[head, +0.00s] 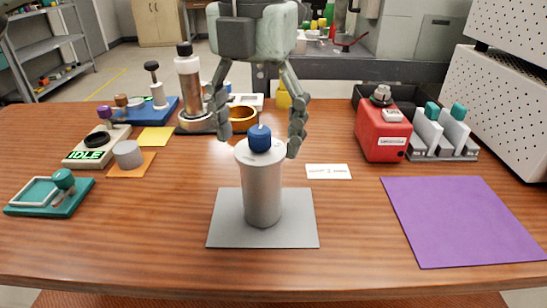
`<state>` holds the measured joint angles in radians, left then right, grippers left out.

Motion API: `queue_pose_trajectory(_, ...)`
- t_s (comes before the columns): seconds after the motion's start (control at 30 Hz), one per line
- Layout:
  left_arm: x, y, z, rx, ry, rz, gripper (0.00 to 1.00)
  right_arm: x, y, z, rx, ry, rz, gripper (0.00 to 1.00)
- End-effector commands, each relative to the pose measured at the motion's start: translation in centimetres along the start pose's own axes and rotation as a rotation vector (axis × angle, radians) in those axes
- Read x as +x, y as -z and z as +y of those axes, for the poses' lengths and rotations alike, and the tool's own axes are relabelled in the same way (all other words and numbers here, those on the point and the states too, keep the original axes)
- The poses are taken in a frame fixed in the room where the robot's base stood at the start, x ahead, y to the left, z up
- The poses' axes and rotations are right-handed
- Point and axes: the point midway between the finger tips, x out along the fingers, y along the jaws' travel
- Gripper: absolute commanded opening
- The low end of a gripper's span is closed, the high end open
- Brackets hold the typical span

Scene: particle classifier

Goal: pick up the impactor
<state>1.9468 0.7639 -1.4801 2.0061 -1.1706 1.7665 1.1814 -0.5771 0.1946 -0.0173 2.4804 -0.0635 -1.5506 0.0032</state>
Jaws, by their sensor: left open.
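A grey cylinder (262,190) with a blue knob (259,137) on top stands upright on a grey mat (222,233) near the front middle of the table. It looks like the impactor, though I cannot read a label on it. My left gripper (258,142) comes down from above with its fingers spread wide, one on each side of the blue knob. The fingertips appear apart from the knob and the cylinder, about level with the cylinder's top. The gripper is empty. My right gripper is not in view.
A tall metal cylinder (189,82) and a brass ring (240,119) stand behind the gripper. A red device (383,133) and a grey rack (440,155) are at right, behind a purple mat (460,220).

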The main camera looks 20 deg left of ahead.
Motion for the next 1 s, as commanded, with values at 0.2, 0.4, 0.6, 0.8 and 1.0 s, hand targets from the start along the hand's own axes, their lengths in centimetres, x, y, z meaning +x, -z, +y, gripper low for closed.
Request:
queue_pose_trajectory(0.2, 2.0, 0.0, 0.0, 0.000, -0.001, 0.002, 0.75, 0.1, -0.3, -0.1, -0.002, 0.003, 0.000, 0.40)
queue_pose_trajectory(0.4, 4.3, -0.3, 0.0, 0.000, -0.001, 0.003, 0.75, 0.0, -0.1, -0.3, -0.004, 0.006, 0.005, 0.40)
queue_pose_trajectory(0.6, 7.2, -0.5, -0.1, -0.001, 0.000, 0.002, 0.75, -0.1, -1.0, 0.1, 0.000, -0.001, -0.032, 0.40)
queue_pose_trajectory(0.8, 7.8, -0.5, -0.1, -0.001, 0.001, 0.000, 0.75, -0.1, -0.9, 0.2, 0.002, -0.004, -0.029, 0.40)
queue_pose_trajectory(1.0, 7.8, -0.5, -0.1, -0.001, 0.001, 0.000, 0.65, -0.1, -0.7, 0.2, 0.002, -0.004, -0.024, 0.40)
